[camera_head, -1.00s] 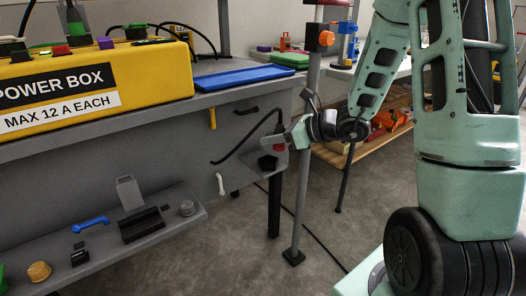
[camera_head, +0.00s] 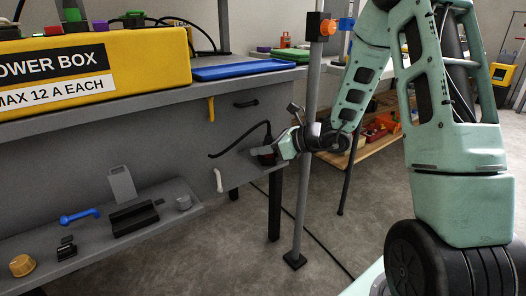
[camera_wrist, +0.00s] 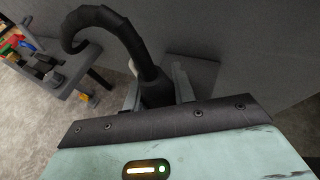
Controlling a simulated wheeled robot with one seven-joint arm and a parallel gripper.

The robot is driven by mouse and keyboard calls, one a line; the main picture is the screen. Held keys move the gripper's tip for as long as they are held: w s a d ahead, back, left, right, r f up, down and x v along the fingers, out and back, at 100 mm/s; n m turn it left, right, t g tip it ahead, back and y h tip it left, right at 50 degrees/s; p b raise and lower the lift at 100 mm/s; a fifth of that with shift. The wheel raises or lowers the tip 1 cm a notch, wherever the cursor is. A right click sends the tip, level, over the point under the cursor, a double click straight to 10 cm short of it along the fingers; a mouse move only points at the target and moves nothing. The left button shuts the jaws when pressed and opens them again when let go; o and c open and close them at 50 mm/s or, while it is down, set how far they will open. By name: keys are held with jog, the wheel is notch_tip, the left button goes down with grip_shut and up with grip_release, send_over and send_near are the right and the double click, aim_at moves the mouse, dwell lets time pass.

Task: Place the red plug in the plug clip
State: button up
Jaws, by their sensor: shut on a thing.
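The red plug (camera_head: 266,157) is at the bench's right end in the head view, mostly hidden and dark, with a black cable looping from it. The wrist view shows its dark cable end (camera_wrist: 156,92) between my fingers. My gripper (camera_head: 276,151) is shut on it, and its fingers also show in the wrist view (camera_wrist: 157,92). The plug clip seems to be the small grey bracket at the bench's end panel, now largely hidden behind the plug and gripper. A grey plate (camera_wrist: 194,72) shows just beyond the fingers. I cannot tell whether the plug is seated.
A yellow power box (camera_head: 100,70) and a blue tray (camera_head: 243,71) stand on the grey bench. A grey upright pole (camera_head: 306,190) stands close to my forearm. A lower shelf (camera_head: 70,262) holds small parts. The floor right of the bench is mostly clear.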

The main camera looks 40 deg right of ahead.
jog(key=shift+f, duration=0.15)
jog(key=o, duration=1)
